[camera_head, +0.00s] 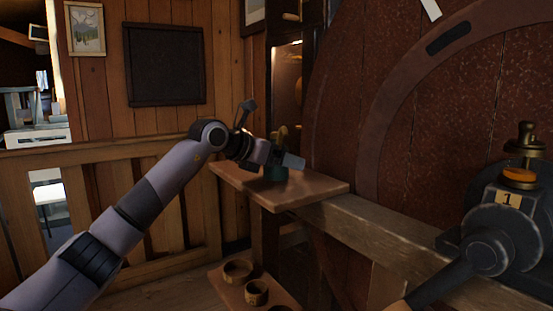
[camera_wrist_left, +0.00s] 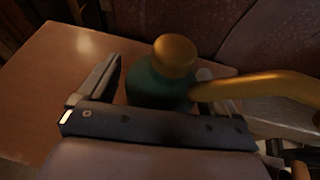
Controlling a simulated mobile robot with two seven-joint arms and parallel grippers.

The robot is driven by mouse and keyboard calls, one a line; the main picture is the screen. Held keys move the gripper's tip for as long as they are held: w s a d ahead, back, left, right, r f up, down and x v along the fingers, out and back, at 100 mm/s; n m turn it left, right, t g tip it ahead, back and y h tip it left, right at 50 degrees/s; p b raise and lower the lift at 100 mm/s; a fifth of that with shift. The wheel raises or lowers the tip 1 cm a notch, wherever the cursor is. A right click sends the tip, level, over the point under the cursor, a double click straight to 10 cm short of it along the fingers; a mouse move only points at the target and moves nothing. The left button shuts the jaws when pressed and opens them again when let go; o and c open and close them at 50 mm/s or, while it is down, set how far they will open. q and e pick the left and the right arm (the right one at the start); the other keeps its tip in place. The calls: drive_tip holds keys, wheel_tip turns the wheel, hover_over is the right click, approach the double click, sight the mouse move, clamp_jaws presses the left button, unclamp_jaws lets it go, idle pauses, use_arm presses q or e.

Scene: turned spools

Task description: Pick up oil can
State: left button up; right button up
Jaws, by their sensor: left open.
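The oil can has a dark green body (camera_head: 275,174) and a brass top and spout; it stands on a small wooden shelf (camera_head: 315,190) in the head view. My left gripper (camera_head: 283,160) is at the can and partly hides it. In the left wrist view the can's brass cap (camera_wrist_left: 175,52) and green body (camera_wrist_left: 155,84) show between the open fingers, closer to the right one. The brass spout (camera_wrist_left: 260,87) reaches out to the right. The lower part of the can is hidden by the gripper. My right gripper is not in view.
A lower shelf holds several wooden bowls (camera_head: 256,293). A dark machine with a lever (camera_head: 487,254) and a plate marked 1 stands at the right. A wooden beam (camera_head: 385,238) runs along the big reddish wheel (camera_head: 440,120). A wooden railing (camera_head: 90,155) is behind my left arm.

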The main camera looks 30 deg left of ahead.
use_arm(q)
drive_tip(key=shift+w+d+f, duration=0.1)
drive_tip(key=shift+w, duration=0.15)
drive_tip(key=c, duration=1)
drive_tip(key=shift+r, duration=0.2)
